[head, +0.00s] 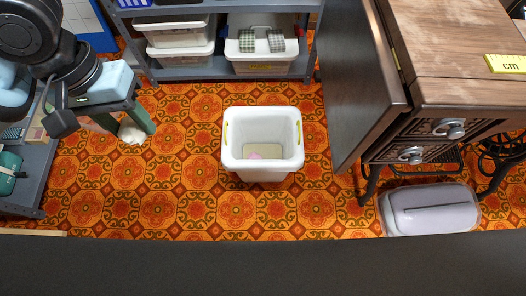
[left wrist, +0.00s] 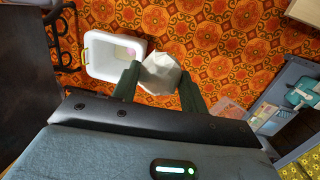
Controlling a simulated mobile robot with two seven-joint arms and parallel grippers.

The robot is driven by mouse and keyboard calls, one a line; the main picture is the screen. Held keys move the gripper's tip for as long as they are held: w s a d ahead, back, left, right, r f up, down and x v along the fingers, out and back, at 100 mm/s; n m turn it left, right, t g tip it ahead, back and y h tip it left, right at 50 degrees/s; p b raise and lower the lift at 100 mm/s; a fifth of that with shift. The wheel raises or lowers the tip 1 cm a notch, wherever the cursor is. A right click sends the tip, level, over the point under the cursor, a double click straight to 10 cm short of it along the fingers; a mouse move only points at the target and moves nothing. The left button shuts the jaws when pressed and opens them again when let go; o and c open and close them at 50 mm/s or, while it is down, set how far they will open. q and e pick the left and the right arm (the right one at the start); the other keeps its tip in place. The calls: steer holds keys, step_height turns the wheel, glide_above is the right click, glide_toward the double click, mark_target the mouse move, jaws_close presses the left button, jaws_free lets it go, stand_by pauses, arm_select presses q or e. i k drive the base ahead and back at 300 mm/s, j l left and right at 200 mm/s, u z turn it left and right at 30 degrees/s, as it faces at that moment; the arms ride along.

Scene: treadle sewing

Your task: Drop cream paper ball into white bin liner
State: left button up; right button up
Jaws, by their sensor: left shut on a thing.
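My left gripper (head: 130,128) is shut on the cream paper ball (head: 131,134), with green fingers on either side of it. It holds the ball above the patterned floor, to the left of the white bin liner (head: 262,175). In the left wrist view the crumpled ball (left wrist: 160,73) sits between the fingertips (left wrist: 160,85), and the white bin liner (left wrist: 92,68) stands beyond it to the left. The bin liner is upright and open at the top, and a small pink thing (head: 264,153) lies inside. My right gripper is out of view.
A wooden treadle table (head: 450,50) is at the right, with a packed lilac bundle (head: 430,210) on the floor below. Floor between ball and bin is clear.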

mark_target(278, 149)
steer(key=j+z, duration=0.4)
steer(key=i+j+z, duration=0.1)
steer(key=j+z, duration=0.5)
steer(key=z, duration=0.15)
